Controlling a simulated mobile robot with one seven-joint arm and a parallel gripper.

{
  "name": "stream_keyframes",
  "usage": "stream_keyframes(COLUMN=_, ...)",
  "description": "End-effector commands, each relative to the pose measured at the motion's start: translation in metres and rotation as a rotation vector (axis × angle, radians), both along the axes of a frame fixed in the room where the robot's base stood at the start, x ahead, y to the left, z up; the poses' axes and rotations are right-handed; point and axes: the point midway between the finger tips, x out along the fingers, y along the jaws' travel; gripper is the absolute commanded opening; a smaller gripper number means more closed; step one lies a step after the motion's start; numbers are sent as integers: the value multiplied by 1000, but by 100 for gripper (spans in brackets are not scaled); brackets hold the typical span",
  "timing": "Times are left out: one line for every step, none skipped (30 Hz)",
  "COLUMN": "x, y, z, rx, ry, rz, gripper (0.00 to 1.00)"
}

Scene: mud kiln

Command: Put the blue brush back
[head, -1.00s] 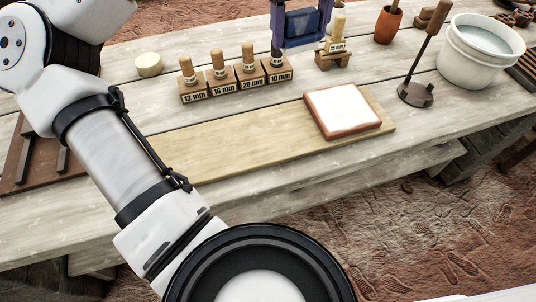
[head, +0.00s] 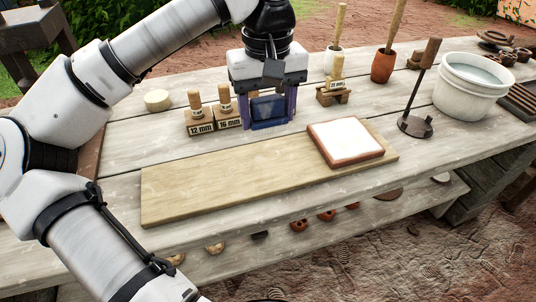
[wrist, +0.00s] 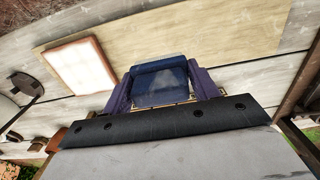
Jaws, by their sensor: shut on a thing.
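My gripper (head: 270,125) is above the left middle of the bench, with its purple fingers shut on a dark blue, block-like thing. I take it for the blue brush (head: 268,111), the only blue thing in view; its bristles and handle cannot be made out. It also shows between the fingers in the wrist view (wrist: 158,82). The white pot (head: 332,62) with a wooden handle in it and the terracotta cup (head: 383,67) with another stand to the right at the back, apart from the gripper.
Wooden stamps in labelled blocks, 12 mm (head: 201,129) and 16 mm (head: 230,123), stand left of my gripper, which hides the blocks beside them. A 28 mm stamp (head: 336,85) sits on a stand. A pale slab (head: 345,138) lies on the long board (head: 220,180). A white bucket (head: 470,92) is at right.

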Motion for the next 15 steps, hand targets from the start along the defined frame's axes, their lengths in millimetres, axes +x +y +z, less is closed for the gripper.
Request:
stream_keyframes(x=-1, y=1, z=-14, rx=1, ry=1, rz=0, gripper=38)
stream_keyframes(x=-1, y=0, z=-21, rx=0, ry=2, rz=-1, gripper=38)
stream_keyframes(x=0, y=0, z=-29, rx=-2, ry=2, rz=-1, gripper=38)
stream_keyframes(x=0, y=0, z=-35, rx=0, ry=1, rz=0, gripper=38)
stream_keyframes(x=-1, y=0, z=-40, rx=0, ry=1, rz=-1, gripper=38)
stream_keyframes(x=-1, y=0, z=-46, rx=-1, ry=1, rz=-1, gripper=38)
stream_keyframes(x=0, y=0, z=-49, rx=-2, ry=0, rz=0, gripper=38)
stream_keyframes(x=0, y=0, z=-52, rx=-1, ry=0, rz=1, gripper=38)
stream_keyframes(x=0, y=0, z=-54, rx=0, ry=0, rz=1, gripper=38)
stream_keyframes(x=0, y=0, z=-55, rx=0, ry=-1, rz=1, gripper=38)
stream_keyframes(x=0, y=0, z=-57, rx=0, ry=-1, rz=0, gripper=38)
stream_keyframes(x=0, y=0, z=-60, rx=0, ry=0, rz=0, gripper=38)
stream_keyframes(x=0, y=0, z=-62, rx=-1, ry=0, rz=0, gripper=38)
stream_keyframes(x=0, y=0, z=-65, rx=-1, ry=0, rz=0, gripper=38)
stream_keyframes(x=0, y=0, z=-71, rx=-1, ry=1, rz=0, gripper=38)
